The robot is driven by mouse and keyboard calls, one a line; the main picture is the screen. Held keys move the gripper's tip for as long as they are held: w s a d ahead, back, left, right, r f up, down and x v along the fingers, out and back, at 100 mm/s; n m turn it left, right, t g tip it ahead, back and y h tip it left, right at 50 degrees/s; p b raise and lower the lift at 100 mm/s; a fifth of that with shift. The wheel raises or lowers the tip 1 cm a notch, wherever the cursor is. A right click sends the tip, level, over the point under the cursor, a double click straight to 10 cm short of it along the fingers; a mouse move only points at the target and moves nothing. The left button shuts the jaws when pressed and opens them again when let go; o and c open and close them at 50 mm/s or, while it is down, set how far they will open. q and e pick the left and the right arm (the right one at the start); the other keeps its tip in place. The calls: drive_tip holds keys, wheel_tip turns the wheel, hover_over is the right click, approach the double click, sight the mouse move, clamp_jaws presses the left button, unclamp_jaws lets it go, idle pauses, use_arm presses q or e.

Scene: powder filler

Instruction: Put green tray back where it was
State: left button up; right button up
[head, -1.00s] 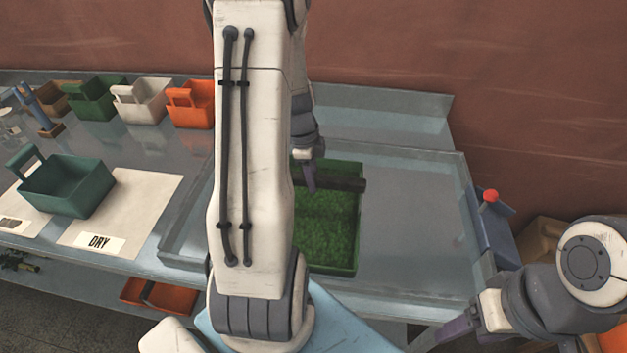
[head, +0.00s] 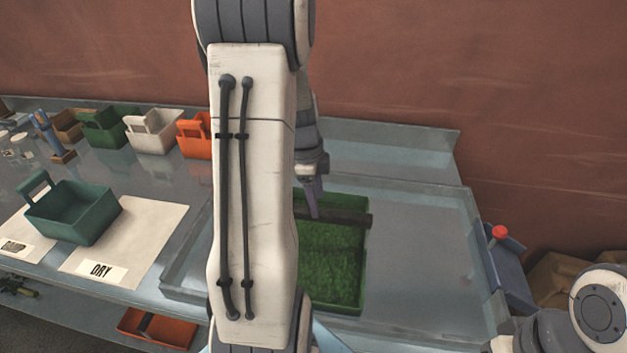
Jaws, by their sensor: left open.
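A green tray (head: 345,270) filled with grainy green material sits inside a wide, shallow metal basin (head: 430,205). A dark handle bar (head: 350,220) spans its back part. My left gripper (head: 315,207) reaches down from above at this bar. Its purple finger overlaps the bar in the picture, and I cannot tell whether it touches. This gripper is open. My left arm hides the left part of the tray. My right arm shows at the lower right, with its gripper below the frame.
A teal-green caddy (head: 75,215) stands at the left by mats labelled DAMP and DRY (head: 102,271). Green (head: 103,128), white (head: 152,130) and orange (head: 194,135) caddies line the back. A blue holder with a red knob (head: 500,232) is right of the basin. The basin's right half is clear.

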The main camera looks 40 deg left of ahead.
use_arm(q)
wheel_tip(320, 180, up, 7)
drive_tip(key=s+d+n, duration=0.1)
drive_tip(key=s+d, duration=0.1)
drive_tip(key=d, duration=1.7)
drive_tip(key=s+d+f+n+g, duration=0.1)
drive_tip(key=s+d+n, duration=0.2)
drive_tip(key=s+d, duration=0.9)
drive_tip(key=shift+s+d+y, duration=0.3)
drive_tip(key=shift+s+d, duration=0.05)
drive_tip(key=shift+s, duration=0.65)
drive_tip(key=shift+f+b, duration=0.5)
drive_tip(key=shift+b, duration=0.25)
